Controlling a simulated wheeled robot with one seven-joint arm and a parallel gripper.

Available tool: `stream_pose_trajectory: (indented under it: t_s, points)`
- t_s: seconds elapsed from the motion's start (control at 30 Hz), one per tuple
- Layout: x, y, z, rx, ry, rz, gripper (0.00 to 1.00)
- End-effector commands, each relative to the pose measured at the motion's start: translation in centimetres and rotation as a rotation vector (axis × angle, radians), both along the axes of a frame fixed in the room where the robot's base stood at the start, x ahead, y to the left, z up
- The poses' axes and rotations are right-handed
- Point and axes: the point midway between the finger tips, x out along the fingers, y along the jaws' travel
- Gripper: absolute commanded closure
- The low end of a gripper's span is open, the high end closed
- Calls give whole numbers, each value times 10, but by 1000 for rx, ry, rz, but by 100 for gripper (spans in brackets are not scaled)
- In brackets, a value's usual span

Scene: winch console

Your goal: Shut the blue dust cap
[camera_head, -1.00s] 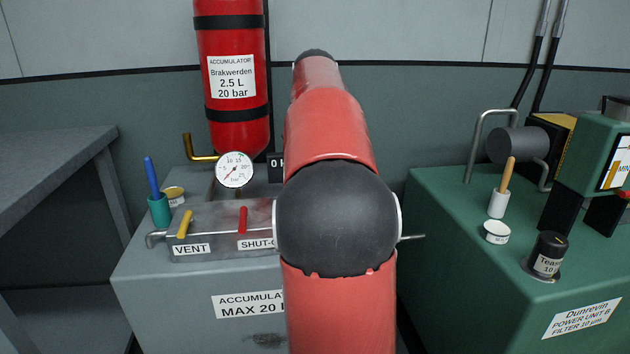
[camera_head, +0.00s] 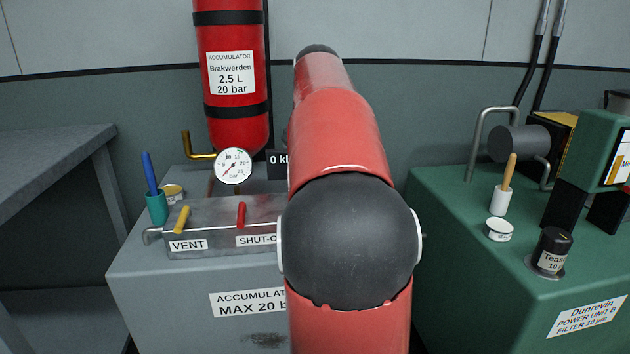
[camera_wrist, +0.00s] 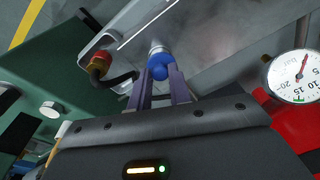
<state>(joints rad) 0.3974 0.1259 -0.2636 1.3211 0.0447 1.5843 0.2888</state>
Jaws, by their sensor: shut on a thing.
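The blue dust cap (camera_wrist: 159,58) shows in the wrist view, with a pale ring at its upper end, against the side of a grey metal block (camera_wrist: 195,45). The two purple fingers of my gripper (camera_wrist: 159,76) lie on either side of the cap and are shut on it. The fingers cover part of its sides, and I cannot tell how far it is closed. In the head view my red arm hides the gripper and the cap.
A red and brass fitting (camera_wrist: 99,62) with a black hose sits close left of the fingers. In the head view, a gauge (camera_head: 233,166), a yellow lever (camera_head: 181,219) and a red lever (camera_head: 241,214) stand left of my arm. A green power unit (camera_head: 460,270) stands right.

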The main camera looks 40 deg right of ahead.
Motion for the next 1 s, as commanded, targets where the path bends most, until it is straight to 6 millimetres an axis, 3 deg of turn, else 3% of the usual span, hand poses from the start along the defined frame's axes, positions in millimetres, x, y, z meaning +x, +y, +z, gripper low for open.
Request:
stream_pose_trajectory:
  t_s: [0.03, 0.2, 0.5, 1.0]
  points:
    - [0, 0, 0, 1, 1, 0, 78]
    - [0, 0, 0, 1, 1, 0, 59]
    - [0, 0, 4, 1, 1, 0, 59]
    - [-7, 4, 74, -1, 1, 0, 59]
